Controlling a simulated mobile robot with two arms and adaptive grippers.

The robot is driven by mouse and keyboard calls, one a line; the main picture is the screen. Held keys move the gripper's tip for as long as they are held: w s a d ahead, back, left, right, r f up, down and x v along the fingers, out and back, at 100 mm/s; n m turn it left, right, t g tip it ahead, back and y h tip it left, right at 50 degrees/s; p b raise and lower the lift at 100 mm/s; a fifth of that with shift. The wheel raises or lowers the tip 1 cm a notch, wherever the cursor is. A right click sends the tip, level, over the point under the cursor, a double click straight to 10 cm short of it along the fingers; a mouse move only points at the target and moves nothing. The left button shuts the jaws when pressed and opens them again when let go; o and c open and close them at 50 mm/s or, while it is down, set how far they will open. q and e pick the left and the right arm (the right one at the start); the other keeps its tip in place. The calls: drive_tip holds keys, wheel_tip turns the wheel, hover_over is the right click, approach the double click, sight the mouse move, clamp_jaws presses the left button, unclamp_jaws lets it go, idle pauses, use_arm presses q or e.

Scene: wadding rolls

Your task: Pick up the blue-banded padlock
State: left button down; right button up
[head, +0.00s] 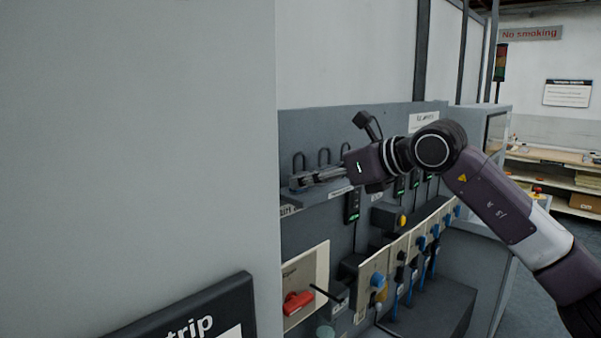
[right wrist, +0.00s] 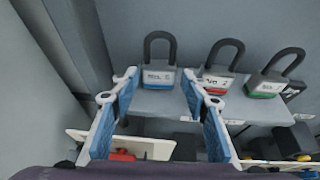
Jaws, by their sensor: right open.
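The blue-banded padlock (right wrist: 159,77) is the leftmost of three padlocks in the right wrist view. It has a grey body, a dark upright shackle and a blue strip low on its front. It stands on a grey shelf (right wrist: 170,103). My right gripper (right wrist: 159,80) is open, its two blue-padded fingers pointing toward this padlock, one on each side of it in the picture. I cannot tell whether the fingertips touch it. In the head view my right gripper (head: 302,182) reaches left to the shelf and partly hides the padlock bodies. My left gripper is not in view.
A red-banded padlock (right wrist: 221,78) and a green-banded padlock (right wrist: 270,82) stand to the right. Below are a red rotary handle (head: 298,303) and a row of switches with blue plugs (head: 421,243). A large grey panel (head: 140,150) fills the head view's left side.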

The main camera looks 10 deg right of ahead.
sight(304, 174)
drive_tip(key=x, duration=0.3)
drive_tip(key=shift+a+r+p, duration=0.15)
drive_tip(key=shift+p, duration=0.25)
drive_tip(key=shift+w+a, duration=0.1)
drive_tip(key=shift+w, duration=0.1)
drive_tip(key=shift+s, duration=0.15)
drive_tip(key=shift+c, duration=0.4)
drive_tip(key=c, duration=1)
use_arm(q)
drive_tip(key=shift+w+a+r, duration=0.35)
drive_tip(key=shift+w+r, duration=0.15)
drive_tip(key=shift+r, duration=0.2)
use_arm(e)
drive_tip(key=shift+o, duration=0.2)
drive_tip(key=shift+r, duration=0.4)
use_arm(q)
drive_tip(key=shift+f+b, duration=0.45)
use_arm(e)
wheel_tip(304, 174, up, 19)
